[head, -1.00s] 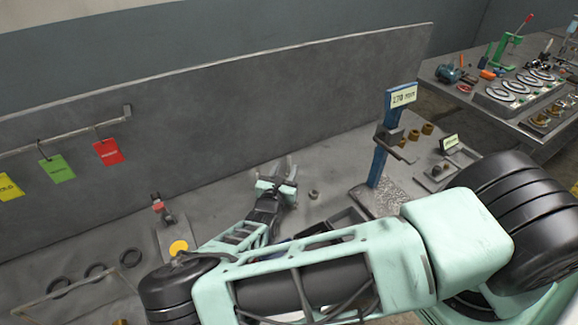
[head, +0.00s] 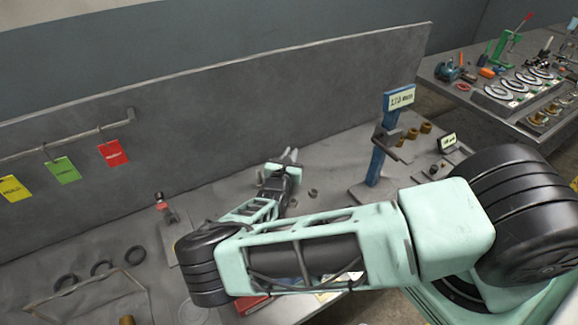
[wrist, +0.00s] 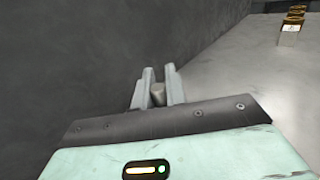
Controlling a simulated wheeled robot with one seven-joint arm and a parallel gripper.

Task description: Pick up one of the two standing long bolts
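My gripper (head: 290,156) is near the back panel, over the grey bench. In the wrist view its two fingers (wrist: 159,74) are close together, with a short pale grey cylindrical piece (wrist: 157,94) between them. It looks like a long bolt, and I see no clear gap on either side. Most of its length is hidden. In the head view, a small dark grey round piece (head: 313,192) stands on the bench just to the right of my gripper. It may be the other bolt, but it is too small to tell.
A blue post with a label sign (head: 401,97) stands to the right on the bench. The grey back panel (head: 200,120) is close to my gripper. Black rings (head: 101,268) lie at the left.

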